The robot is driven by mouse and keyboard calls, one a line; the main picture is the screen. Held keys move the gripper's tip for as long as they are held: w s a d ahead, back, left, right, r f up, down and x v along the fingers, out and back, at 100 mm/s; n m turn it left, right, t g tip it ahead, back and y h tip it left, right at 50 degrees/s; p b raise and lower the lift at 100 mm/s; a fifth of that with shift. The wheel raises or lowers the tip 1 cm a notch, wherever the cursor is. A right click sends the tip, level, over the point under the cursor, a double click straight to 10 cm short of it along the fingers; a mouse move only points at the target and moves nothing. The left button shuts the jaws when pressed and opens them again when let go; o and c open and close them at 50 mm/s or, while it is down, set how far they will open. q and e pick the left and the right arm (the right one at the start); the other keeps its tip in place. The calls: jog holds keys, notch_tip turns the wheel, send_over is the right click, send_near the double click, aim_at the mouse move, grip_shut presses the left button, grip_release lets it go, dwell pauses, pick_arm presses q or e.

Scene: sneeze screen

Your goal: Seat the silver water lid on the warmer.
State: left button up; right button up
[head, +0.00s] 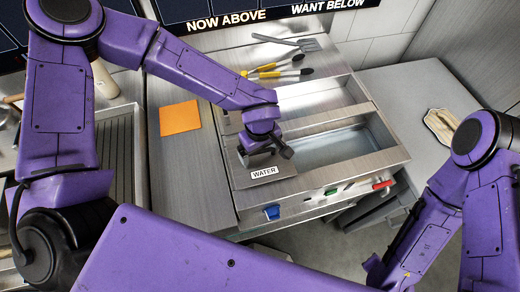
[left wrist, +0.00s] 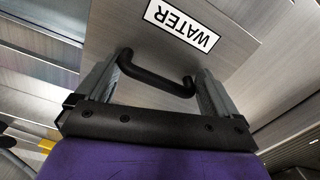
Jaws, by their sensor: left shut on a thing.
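The silver water lid (head: 266,174) with its white WATER label lies over the front left part of the steel warmer (head: 308,197). Its surface and black handle (left wrist: 155,75) fill the middle of the left wrist view. My left gripper (head: 268,148) is above the lid, and its fingers (left wrist: 155,88) are shut on the handle, one at each end. The lid looks about level with the warmer top, but I cannot tell whether it is fully down in the opening. The gripper hides part of the lid's far edge. My right gripper is out of view.
Two open steel wells are in the warmer, one at the front right (head: 338,152) and one behind. Yellow-handled tongs (head: 280,74) and a spatula (head: 300,43) lie behind. An orange sheet (head: 179,118) lies on the left counter.

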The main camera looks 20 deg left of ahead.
pick_arm(q)
jog(key=shift+f, duration=0.5)
jog(key=o, duration=0.9)
jog(key=shift+r, duration=0.1)
jog(key=shift+r, duration=3.4)
